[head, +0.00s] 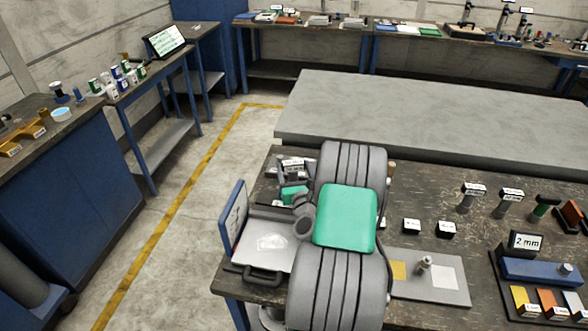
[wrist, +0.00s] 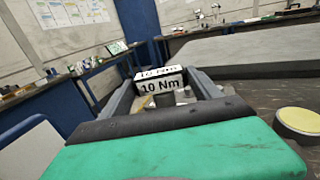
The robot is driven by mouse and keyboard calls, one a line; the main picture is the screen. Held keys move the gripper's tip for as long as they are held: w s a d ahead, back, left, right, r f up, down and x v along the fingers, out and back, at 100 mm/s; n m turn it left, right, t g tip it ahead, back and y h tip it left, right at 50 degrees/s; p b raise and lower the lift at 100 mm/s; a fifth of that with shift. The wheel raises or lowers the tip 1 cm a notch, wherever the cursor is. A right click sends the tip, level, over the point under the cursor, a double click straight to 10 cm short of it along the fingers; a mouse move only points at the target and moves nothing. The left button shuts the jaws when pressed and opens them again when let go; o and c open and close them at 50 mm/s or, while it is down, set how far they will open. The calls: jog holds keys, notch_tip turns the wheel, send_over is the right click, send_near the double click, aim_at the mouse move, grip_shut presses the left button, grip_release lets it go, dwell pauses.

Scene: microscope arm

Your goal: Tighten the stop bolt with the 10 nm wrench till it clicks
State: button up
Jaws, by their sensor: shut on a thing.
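The 10 Nm wrench shows in the wrist view by its white label (wrist: 161,86), which stands between the two grey fingers of my gripper (wrist: 165,97). My gripper is shut on this wrench. Its shaft and lower end are hidden by the gripper's green and black body. In the head view my arm covers most of the gripper and the wrench. A small upright metal piece (head: 424,264), possibly the stop bolt, stands on a grey plate (head: 440,289) right of my arm. My gripper is apart from it, to its left and farther back.
Labelled upright tools (head: 467,201) stand at the right of the dark workbench (head: 390,188). A grey slab table (head: 430,110) is behind.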

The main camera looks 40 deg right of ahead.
jog(key=shift+r, duration=0.1)
notch_tip(320, 180, up, 6)
jog(key=p, duration=0.6)
jog(key=shift+r+p, duration=0.2)
jog(key=shift+p, duration=0.15)
